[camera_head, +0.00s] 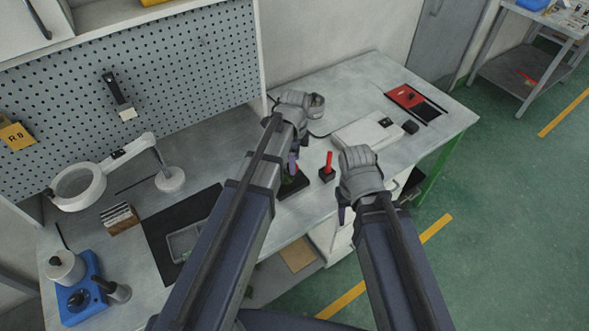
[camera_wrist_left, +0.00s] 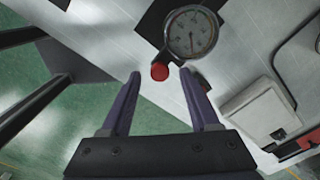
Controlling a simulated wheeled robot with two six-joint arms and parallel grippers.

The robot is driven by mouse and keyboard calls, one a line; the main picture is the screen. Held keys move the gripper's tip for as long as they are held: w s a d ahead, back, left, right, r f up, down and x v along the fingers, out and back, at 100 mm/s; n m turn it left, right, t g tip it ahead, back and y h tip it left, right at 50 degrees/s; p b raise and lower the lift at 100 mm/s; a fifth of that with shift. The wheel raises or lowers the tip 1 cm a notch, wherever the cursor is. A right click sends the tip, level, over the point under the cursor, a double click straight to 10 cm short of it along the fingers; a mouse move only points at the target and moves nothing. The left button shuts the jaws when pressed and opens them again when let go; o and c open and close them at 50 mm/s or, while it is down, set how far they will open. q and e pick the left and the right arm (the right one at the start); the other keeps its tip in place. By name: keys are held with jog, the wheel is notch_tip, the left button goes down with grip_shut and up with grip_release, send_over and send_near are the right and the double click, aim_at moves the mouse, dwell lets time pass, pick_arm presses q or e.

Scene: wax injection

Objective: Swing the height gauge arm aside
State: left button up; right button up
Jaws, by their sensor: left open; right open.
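The height gauge shows in the left wrist view as a round white dial (camera_wrist_left: 191,34) above a black base plate (camera_wrist_left: 153,22). A round red knob (camera_wrist_left: 160,71) sits beside the dial; how it joins the gauge arm is not clear. In the head view the dark base (camera_head: 293,187) shows on the bench, and my left arm hides most of the gauge. My left gripper (camera_wrist_left: 160,84) is open, pointing down, with the knob between its fingertips in the picture; contact cannot be told. My right gripper (camera_head: 342,214) is open and empty near the bench's front edge, partly hidden by its arm.
A red-handled tool (camera_head: 327,168) stands right of the gauge. A white device (camera_head: 366,133) and a red-and-black case (camera_head: 408,98) lie further right. A ring magnifier lamp (camera_head: 79,187), a black mat (camera_head: 165,225) and a blue machine (camera_head: 84,287) are on the left.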

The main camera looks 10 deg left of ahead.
pick_arm(q)
jog(key=shift+f+b, duration=0.3)
jog(key=shift+f, duration=0.4)
jog(key=shift+r, duration=0.1)
grip_shut()
dwell(0.9)
